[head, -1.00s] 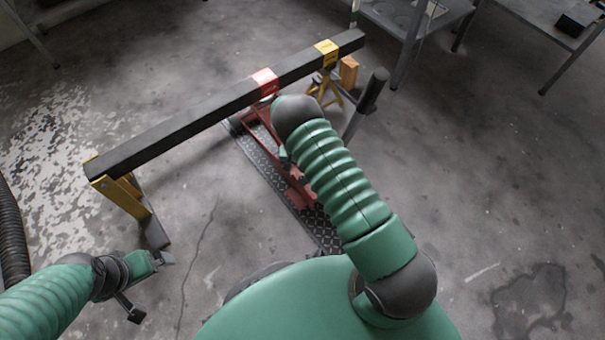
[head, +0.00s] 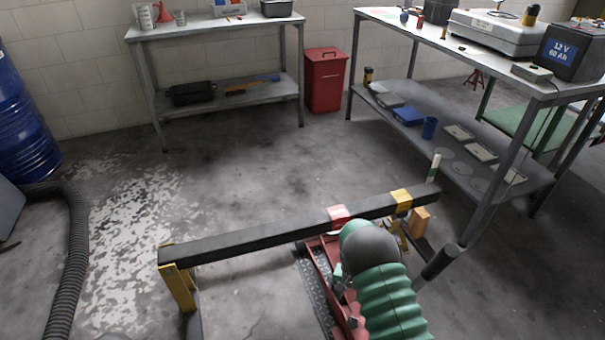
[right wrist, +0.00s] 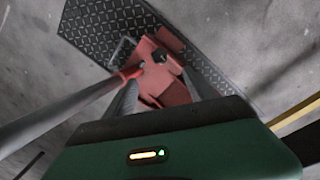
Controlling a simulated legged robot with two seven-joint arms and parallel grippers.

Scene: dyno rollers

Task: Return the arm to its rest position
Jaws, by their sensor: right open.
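My right arm (head: 385,295) shows at the bottom of the head view, its green ribbed sleeve bent at a dark rounded joint. The arm hides most of the right gripper (head: 340,285), which is by the red floor jack (head: 318,262). In the right wrist view the gripper (right wrist: 160,90) is open, with its two grey fingers apart and nothing seen held between them. The red jack (right wrist: 165,65) lies beyond the fingers, above a dark tread plate (right wrist: 105,25). My left arm and gripper are out of view.
A dark beam (head: 250,240) with red and yellow bands spans yellow stands (head: 180,288) just beyond my arm. The jack handle (head: 438,262) rises to the right. A workbench (head: 455,60) stands at right, a red bin (head: 325,80) at the back. Open floor lies beyond the beam.

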